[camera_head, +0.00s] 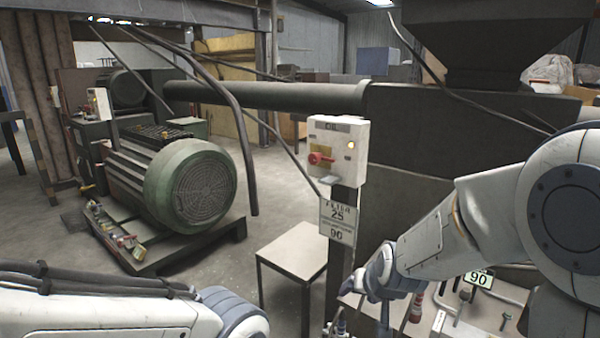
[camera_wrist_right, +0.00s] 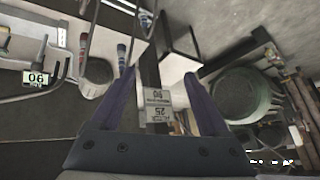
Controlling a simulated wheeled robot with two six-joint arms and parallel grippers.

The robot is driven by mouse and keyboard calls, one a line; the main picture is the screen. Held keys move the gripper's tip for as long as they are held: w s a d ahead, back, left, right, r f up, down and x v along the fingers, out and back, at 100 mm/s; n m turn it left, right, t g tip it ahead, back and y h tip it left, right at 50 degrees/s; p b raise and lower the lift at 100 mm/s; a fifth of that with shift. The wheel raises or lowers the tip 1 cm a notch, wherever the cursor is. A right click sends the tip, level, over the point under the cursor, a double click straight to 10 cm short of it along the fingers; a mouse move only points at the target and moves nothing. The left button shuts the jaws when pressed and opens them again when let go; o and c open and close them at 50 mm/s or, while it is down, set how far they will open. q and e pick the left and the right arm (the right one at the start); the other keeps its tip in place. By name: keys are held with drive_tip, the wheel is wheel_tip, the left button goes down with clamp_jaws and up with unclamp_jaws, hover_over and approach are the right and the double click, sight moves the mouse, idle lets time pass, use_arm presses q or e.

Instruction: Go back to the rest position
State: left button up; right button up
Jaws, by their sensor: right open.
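My right arm comes in from the right in the head view. Its gripper (camera_head: 376,300) hangs over the front of a light bench, close to the post of the switch box. In the right wrist view, the two purple fingers of this gripper (camera_wrist_right: 158,76) stand wide apart with nothing held between them. My left arm shows as a white link and grey joint at the lower left of the head view. Its gripper is out of the picture.
A switch box (camera_head: 338,152) with a red knob stands on a post, above a sign (camera_head: 338,220) reading 25 and 90. A small table (camera_head: 293,248) stands left of the post. Tools and a 90 tag (camera_head: 479,280) lie at the bench.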

drive_tip(key=s+d+f+n+g+h, duration=0.1)
drive_tip(key=s+d+f+g, duration=0.15)
drive_tip(key=s, duration=0.45)
drive_tip(key=s+d+f+n+g, duration=0.1)
drive_tip(key=s+d+f+g, duration=0.15)
drive_tip(key=s, duration=0.55)
drive_tip(key=s+a+r+n+g+y, duration=0.1)
drive_tip(key=s+a+r+n, duration=0.25)
drive_tip(key=s+a, duration=0.35)
drive_tip(key=s+a+r+n+g, duration=0.1)
drive_tip(key=s+a+r+n, duration=0.25)
drive_tip(key=s+a, duration=0.25)
wheel_tip(320, 180, up, 20)
drive_tip(key=p, duration=2)
drive_tip(key=shift+a+p, duration=0.15)
drive_tip(key=shift+p, duration=0.25)
drive_tip(key=shift+f, duration=0.1)
